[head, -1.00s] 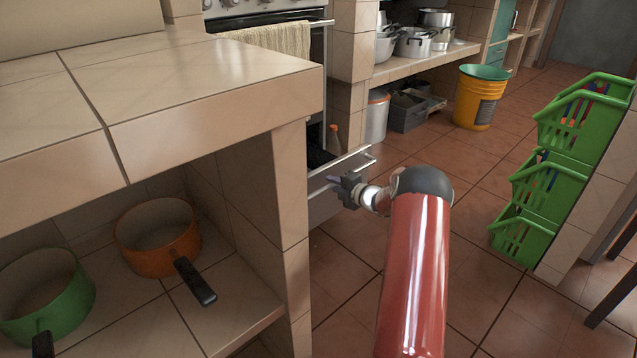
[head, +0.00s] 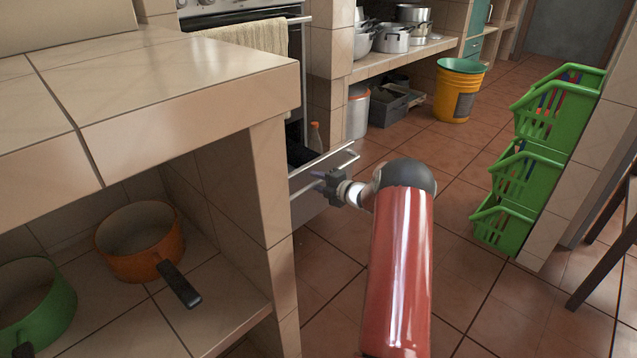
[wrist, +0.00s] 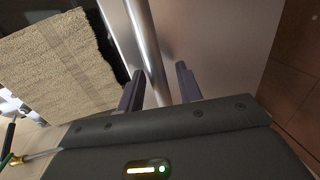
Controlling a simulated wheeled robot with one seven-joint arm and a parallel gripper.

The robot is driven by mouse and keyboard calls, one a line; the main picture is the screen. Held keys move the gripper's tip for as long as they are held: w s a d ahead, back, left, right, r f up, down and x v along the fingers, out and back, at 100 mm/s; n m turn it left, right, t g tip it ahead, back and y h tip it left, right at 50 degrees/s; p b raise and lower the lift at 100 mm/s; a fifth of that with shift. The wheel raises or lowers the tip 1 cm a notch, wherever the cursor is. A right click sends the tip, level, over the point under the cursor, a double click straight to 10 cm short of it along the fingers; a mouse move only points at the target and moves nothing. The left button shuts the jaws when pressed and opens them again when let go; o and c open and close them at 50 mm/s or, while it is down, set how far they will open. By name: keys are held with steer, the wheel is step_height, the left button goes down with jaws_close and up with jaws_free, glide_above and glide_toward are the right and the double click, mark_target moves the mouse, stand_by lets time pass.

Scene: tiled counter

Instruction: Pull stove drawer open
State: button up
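The stove drawer (head: 306,208) stands partly pulled out below the oven, with a dark inside behind its front. Its metal bar handle (head: 350,160) runs along the front. My gripper (head: 322,180) is at the handle, reaching in from the right. In the wrist view, the handle bar (wrist: 143,35) runs down between the two fingers of my gripper (wrist: 160,88). The fingers are apart, with a visible gap beside the bar. The drawer front also shows as a grey panel in the wrist view (wrist: 220,35). Whether a finger touches the bar is hard to tell.
A tiled counter (head: 190,85) with pots on its shelf stands close on the left. A beige towel (head: 250,36) hangs on the oven handle. Green baskets (head: 520,175) stand at the right and a yellow bucket (head: 458,95) at the back. The floor between is clear.

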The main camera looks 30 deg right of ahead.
steer(key=v, duration=0.7)
steer(key=shift+s+p, duration=0.35)
steer(key=shift+d, duration=0.15)
